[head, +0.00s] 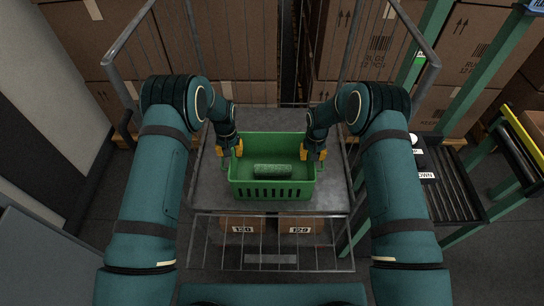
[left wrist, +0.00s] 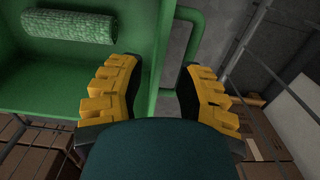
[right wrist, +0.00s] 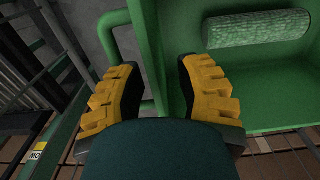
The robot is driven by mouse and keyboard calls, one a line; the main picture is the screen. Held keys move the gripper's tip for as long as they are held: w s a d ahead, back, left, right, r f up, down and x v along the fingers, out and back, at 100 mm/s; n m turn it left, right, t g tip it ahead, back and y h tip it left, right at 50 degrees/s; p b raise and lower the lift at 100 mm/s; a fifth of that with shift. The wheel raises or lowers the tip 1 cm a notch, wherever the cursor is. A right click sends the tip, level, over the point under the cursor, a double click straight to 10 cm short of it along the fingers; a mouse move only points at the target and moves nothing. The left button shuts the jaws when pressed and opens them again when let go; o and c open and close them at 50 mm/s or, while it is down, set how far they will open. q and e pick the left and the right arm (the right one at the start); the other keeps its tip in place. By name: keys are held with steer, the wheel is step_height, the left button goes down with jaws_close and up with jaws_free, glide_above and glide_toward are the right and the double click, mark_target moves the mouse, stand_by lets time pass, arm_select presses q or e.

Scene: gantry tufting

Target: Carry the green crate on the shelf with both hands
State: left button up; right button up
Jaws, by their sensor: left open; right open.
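The green crate (head: 272,194) sits on the grey shelf (head: 335,197) of a wire cart, with a green textured roll (head: 272,171) lying in it. My left gripper (head: 231,158) is open at the crate's left side. In the left wrist view its yellow fingers (left wrist: 158,85) stand on either side of the crate's left wall and point toward a green side handle (left wrist: 192,50). My right gripper (head: 315,160) is open at the crate's right side. In the right wrist view its fingers (right wrist: 165,85) likewise straddle the right wall near the other handle (right wrist: 124,45). I cannot tell whether the fingers touch the crate.
Wire sides (head: 250,50) rise around the cart. Cardboard boxes (head: 243,224) stand on its lower level, and stacked cartons (head: 215,45) fill the back. A green frame with rollers (head: 455,185) stands at the right. Bare floor shows at the left.

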arm_select(q)
step_height(320, 180, up, 10)
arm_select(e)
step_height(320, 180, up, 12)
stand_by(0.7)
arm_select(q)
steer(key=shift+f, duration=0.15)
arm_select(e)
steer(key=shift+s, duration=0.1)
